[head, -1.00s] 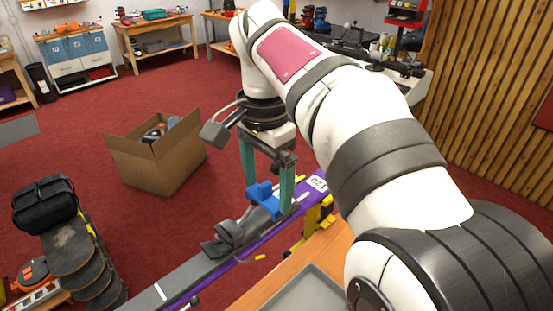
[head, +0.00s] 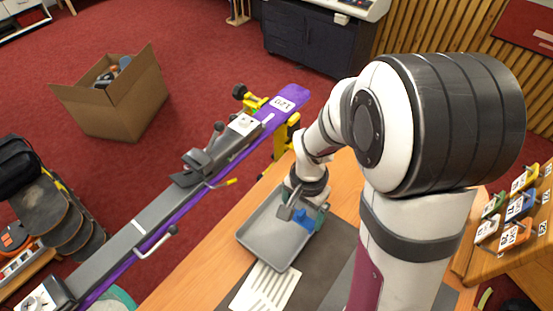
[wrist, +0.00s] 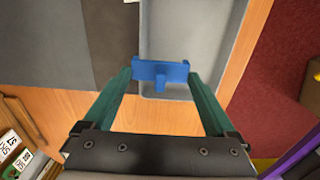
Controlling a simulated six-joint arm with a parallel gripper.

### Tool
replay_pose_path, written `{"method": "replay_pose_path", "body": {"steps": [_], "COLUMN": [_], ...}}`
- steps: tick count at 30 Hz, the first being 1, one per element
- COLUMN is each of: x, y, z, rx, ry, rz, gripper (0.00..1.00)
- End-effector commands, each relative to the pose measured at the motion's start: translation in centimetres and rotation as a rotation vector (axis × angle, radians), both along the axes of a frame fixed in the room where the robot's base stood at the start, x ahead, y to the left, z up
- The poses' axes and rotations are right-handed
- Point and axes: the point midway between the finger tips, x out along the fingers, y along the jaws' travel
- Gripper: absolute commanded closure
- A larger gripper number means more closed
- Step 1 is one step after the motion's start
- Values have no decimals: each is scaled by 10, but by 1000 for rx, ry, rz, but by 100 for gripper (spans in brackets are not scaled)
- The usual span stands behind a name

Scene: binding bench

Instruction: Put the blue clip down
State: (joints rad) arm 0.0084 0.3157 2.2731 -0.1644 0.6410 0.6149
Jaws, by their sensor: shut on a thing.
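The blue clip (head: 303,217) is between the teal fingers of my gripper (head: 309,214) at the right part of the grey tray (head: 262,238). In the wrist view the fingers close on both ends of the clip (wrist: 161,74), and its short stem points toward the wrist. There the clip overlaps the near edge of the tray (wrist: 195,35). I cannot tell how high it is above the tray. The visible tray floor is empty. Part of the tray is hidden behind my gripper and arm.
A purple ski (head: 292,97) lies in yellow vises (head: 286,133) left of the wooden bench (head: 196,258). A white slotted plate (head: 264,289) lies in front of the tray on a dark mat. A rack of numbered coloured clips (head: 518,205) stands at the right.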

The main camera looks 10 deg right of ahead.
Motion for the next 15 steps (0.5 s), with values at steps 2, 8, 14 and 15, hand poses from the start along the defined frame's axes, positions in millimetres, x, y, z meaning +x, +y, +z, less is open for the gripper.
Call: {"method": "replay_pose_path", "body": {"steps": [2,8,14,15], "x": [8,18,18,18], "y": [19,39,39,39], "z": [-13,-35,-65,-66], "rx": [-1,0,-1,0], "ry": [4,3,1,0], "rz": [7,0,-1,-1], "gripper": [64,64,64,64]}}
